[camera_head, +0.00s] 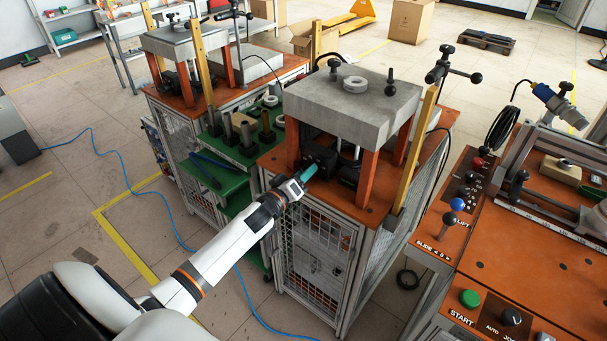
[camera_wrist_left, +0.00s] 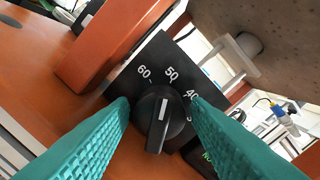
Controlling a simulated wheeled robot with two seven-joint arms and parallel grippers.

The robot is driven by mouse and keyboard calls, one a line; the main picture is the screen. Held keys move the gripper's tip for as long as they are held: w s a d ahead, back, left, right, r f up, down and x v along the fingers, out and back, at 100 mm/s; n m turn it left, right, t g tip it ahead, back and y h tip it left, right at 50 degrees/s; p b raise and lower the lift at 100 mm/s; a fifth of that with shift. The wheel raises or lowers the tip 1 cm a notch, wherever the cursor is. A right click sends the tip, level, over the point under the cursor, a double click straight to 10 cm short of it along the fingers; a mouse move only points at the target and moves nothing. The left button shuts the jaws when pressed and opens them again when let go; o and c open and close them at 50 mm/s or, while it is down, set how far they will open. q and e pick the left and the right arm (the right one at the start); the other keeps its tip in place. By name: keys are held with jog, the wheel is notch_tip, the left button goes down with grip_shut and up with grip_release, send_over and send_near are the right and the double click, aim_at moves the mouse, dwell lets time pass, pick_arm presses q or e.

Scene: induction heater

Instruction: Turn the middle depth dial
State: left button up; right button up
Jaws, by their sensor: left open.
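A black dial (camera_wrist_left: 162,120) with a white pointer line sits on a black plate (camera_wrist_left: 178,62) marked 60, 50 and 40. The line points up, roughly toward 50. My left gripper (camera_wrist_left: 160,104) is open, with one teal finger on each side of the dial. I cannot tell whether either finger touches it. In the head view my left gripper (camera_head: 306,176) is at the front of a black unit (camera_head: 320,154), under the grey slab of the middle machine; the dial face is hidden there. My right gripper is not in view.
The grey slab (camera_head: 352,104) hangs above, on orange posts (camera_head: 368,178) close to my left gripper. A second similar machine (camera_head: 190,50) and a green shelf (camera_head: 240,157) with cylinders stand to the left. A control panel (camera_head: 468,190) is on the right.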

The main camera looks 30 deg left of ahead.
pick_arm(q)
jog(key=c, duration=0.7)
jog(key=shift+m, duration=0.4)
jog(key=m, duration=0.6)
jog(key=shift+m, duration=0.3)
jog(key=m, duration=0.5)
jog(key=shift+d+f+m+t+h+b, duration=0.1)
jog(key=shift+m+t+h+b, duration=0.2)
jog(key=shift+m+b, duration=0.1)
jog(key=m+b, duration=0.1)
jog(key=m, duration=0.4)
jog(key=shift+m+h, duration=0.3)
jog(key=shift+m, duration=0.1)
